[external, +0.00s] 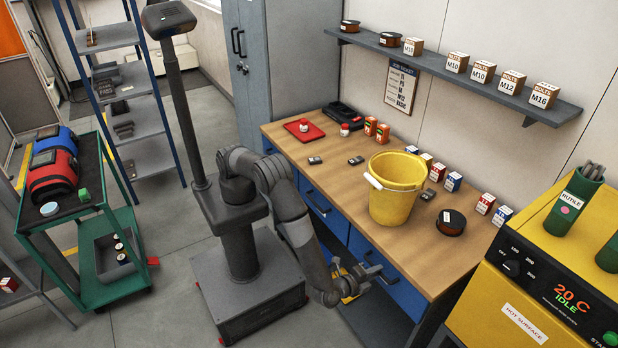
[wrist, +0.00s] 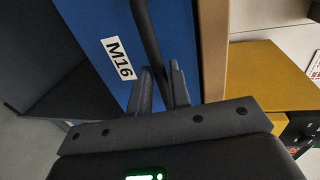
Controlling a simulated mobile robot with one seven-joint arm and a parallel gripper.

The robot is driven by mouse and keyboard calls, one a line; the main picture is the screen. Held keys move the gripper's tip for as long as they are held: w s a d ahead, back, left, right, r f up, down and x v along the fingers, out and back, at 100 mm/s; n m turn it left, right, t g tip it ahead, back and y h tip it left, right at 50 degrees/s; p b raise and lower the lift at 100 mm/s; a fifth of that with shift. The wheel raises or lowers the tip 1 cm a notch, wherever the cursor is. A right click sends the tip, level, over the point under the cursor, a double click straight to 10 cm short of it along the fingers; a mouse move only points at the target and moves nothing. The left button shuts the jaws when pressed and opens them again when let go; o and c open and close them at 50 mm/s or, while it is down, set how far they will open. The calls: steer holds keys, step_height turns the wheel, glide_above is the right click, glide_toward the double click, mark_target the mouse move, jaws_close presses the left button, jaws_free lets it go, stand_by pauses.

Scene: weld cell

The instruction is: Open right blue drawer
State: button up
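The right blue drawer (external: 378,262) is under the workbench top, and its front looks flush with the bench. In the wrist view, the blue drawer front (wrist: 92,28) carries a white M16 label (wrist: 118,59) and a dark bar handle (wrist: 148,35). My gripper (external: 376,271) is low at the bench front, against this drawer. In the wrist view, my gripper's two fingers (wrist: 162,84) stand close together, one on each side of the handle, and look shut on it. The exact contact is partly hidden.
The wooden bench top (external: 330,170) overhangs the drawers and holds a yellow bucket (external: 397,190) and small boxes. A left blue drawer (external: 322,205) sits beside the right one. Open floor lies in front.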

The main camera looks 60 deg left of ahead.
steer(key=shift+x, duration=0.8)
steer(key=shift+c, duration=0.4)
jaws_close()
